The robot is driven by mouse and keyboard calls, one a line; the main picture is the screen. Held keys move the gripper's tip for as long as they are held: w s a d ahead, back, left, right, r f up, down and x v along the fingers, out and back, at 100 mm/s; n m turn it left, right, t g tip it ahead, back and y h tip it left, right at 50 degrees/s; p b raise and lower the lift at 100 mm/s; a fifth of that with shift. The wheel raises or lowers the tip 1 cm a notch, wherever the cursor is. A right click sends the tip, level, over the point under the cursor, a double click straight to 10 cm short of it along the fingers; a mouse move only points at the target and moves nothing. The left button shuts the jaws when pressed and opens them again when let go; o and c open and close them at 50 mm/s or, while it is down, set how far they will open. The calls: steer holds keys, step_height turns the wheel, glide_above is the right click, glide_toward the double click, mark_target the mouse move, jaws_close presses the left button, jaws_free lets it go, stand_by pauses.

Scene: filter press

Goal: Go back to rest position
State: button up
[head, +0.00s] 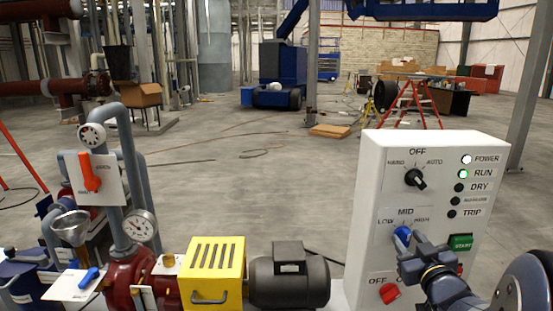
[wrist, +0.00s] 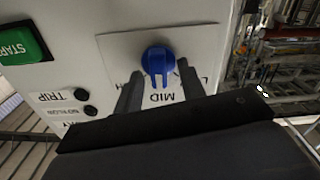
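The white control panel (head: 385,160) stands at the right in the head view. My gripper (head: 412,250) is at its front, just beside the blue LOW/MID/HIGH selector knob (head: 403,234). In the wrist view the blue knob (wrist: 158,62) lies ahead of my gripper (wrist: 160,82), between the lines of its two fingers. The fingers are apart, with gaps on both sides of the knob, and hold nothing. The knob's pointer is toward MID. The black HAND/OFF/AUTO knob (head: 415,178) is above it. The POWER and RUN lamps are lit.
A green START button (head: 460,242) and a red knob (head: 389,293) are near my gripper. A yellow guard (head: 213,270), dark motor (head: 289,275) and red pump with piping and gauges (head: 128,270) stand at left. Open floor lies behind.

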steer(key=n+b, duration=0.1)
steer(key=n, duration=0.2)
steer(key=n+b, duration=0.1)
steer(key=n, duration=0.2)
steer(key=shift+a+f+b, duration=0.1)
steer(key=shift+f+b, duration=0.1)
steer(key=shift+b, duration=0.15)
steer(key=s, duration=1)
steer(key=shift+s+n+b, duration=0.3)
steer(key=shift+s+b, duration=0.05)
steer(key=shift+s, duration=0.05)
steer(key=shift+r, duration=0.1)
